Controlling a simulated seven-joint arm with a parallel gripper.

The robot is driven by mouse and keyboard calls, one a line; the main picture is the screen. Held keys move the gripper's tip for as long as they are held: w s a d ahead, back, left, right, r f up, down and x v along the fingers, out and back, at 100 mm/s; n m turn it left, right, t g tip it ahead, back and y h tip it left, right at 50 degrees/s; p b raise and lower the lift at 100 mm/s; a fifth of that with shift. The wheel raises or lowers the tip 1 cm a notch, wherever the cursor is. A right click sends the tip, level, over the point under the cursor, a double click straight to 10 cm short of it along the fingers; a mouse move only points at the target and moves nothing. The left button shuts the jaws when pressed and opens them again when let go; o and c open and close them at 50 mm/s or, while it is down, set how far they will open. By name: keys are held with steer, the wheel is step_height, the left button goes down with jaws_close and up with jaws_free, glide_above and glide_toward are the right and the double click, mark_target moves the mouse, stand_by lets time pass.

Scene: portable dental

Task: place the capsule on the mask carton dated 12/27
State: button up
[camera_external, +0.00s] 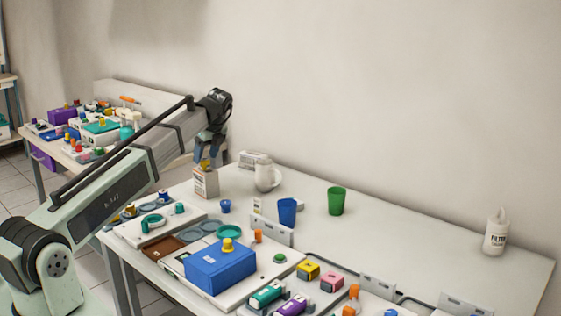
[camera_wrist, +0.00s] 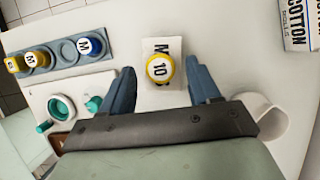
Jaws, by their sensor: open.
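A yellow capsule (camera_wrist: 160,68) with a round white label reading "10" sits on top of a white carton (camera_wrist: 160,47) in the wrist view. Part of a dark "M" shows on the carton top; I cannot read a date. In the external view the small yellow capsule (camera_external: 205,165) is on the upright carton (camera_external: 206,185) near the far left of the table. My gripper (camera_wrist: 162,76) is open, one finger on each side of the capsule with gaps between. In the external view my gripper (camera_external: 208,152) points down just above the carton.
A white jug (camera_external: 266,178) stands close right of the carton, and a cotton rolls box (camera_wrist: 299,24) lies beyond it. A grey tray (camera_wrist: 66,54) holds several capsules. The table's right back is fairly clear.

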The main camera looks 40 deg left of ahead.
steer(key=v, duration=0.9)
steer(key=shift+r, duration=0.2)
